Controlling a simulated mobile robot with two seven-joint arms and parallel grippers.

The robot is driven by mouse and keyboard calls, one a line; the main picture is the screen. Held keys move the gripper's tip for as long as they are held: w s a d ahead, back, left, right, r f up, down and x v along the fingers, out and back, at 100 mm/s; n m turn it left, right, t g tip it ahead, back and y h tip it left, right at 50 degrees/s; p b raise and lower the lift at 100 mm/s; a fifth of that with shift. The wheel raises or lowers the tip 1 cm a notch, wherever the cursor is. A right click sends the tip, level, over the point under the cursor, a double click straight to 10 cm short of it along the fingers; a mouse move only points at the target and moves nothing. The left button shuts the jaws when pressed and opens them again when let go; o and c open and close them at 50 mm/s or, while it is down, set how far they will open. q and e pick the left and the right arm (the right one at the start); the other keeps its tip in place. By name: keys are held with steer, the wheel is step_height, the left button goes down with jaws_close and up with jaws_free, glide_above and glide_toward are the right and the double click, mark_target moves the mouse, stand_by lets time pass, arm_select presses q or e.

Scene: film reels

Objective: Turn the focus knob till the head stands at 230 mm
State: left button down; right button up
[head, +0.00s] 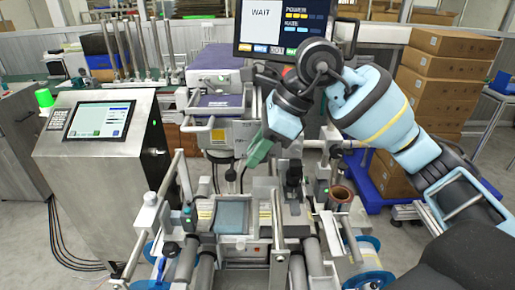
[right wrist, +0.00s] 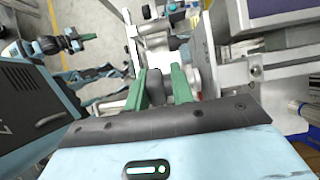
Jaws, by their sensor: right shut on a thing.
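My right gripper (head: 247,160) reaches in from the right with its green fingers pointing down and left, beside the head unit (head: 222,133) of the machine. In the right wrist view, my right gripper (right wrist: 159,76) is shut on a small grey knob (right wrist: 157,90) between its green fingers. The knob is mostly hidden by the fingers, and the gripper covers it in the head view. The monitor (head: 285,20) reads WAIT, with POWER and RATE bars. No height in mm is readable.
A steel console (head: 100,150) with a lit screen stands at the left. Rollers, posts and blue reels (head: 368,255) crowd the space below the gripper. Stacked cartons (head: 440,75) stand behind my right arm. Grey floor shows at the lower left.

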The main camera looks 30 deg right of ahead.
steer(key=shift+s+a+r, duration=0.1)
steer(key=shift+r, duration=0.3)
steer(key=o, duration=0.7)
steer(key=shift+c, duration=0.2)
steer(key=shift+o, duration=0.7)
steer(key=shift+s+a, duration=0.1)
steer(key=shift+s, duration=0.2)
steer(key=shift+w+f, duration=0.2)
steer(key=v, duration=0.8)
steer(key=shift+f, duration=0.1)
